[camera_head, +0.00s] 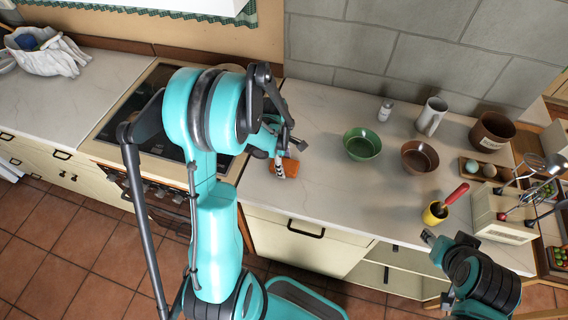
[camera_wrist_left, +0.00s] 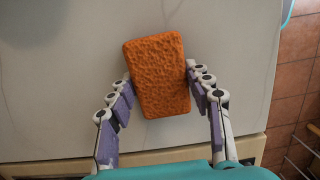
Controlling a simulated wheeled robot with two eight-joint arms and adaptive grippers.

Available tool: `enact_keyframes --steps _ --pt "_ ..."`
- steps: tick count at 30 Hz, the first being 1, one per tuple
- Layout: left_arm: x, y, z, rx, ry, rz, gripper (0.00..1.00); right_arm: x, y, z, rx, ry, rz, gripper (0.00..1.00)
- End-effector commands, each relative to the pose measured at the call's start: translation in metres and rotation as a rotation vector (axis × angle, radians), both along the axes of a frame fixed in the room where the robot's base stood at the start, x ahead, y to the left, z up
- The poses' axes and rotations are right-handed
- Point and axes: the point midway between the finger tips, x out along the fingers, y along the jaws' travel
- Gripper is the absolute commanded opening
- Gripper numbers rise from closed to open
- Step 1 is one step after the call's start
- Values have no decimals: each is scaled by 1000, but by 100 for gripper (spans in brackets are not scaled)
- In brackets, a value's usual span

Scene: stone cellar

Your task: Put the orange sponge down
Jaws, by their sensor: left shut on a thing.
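The orange sponge (camera_head: 289,168) is over the pale countertop (camera_head: 325,185), near its front edge and just right of the stove. In the left wrist view the sponge (camera_wrist_left: 158,75) is a rough, slightly tilted block. My left gripper (camera_head: 281,163) is shut on it, with a finger against each side; both fingers also show in the left wrist view (camera_wrist_left: 160,77). I cannot tell whether the sponge touches the counter. My right gripper (camera_head: 429,237) is at the lower right, in front of the counter, and its jaws are too small to read.
A green bowl (camera_head: 362,144) and a brown bowl (camera_head: 420,156) stand to the right of the sponge. A yellow cup (camera_head: 434,214) with a red-handled tool stands near the front edge. The stove (camera_head: 150,120) is at left. The counter between sponge and bowls is clear.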

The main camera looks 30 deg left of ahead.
Motion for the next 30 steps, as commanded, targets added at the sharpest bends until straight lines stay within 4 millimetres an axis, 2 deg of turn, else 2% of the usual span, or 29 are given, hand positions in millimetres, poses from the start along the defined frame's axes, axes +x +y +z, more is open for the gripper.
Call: enact_keyframes --steps 1,3,11,15,17,24,30 --pt "0 0 -1 0 0 0 58 0 0 -1 0 0 0 40" --pt "0 0 -1 0 0 0 71 0 0 -1 0 0 0 40" --pt "0 0 0 0 0 0 71 0 0 0 0 0 0 40" --pt "0 0 6 0 0 0 71 0 0 6 0 0 0 40" --pt "0 1 15 0 0 1 71 0 0 7 0 0 0 40" --pt "-2 7 68 0 0 2 71 0 0 21 0 0 0 40" --pt "-3 12 105 0 0 0 71 0 0 29 0 0 0 40"
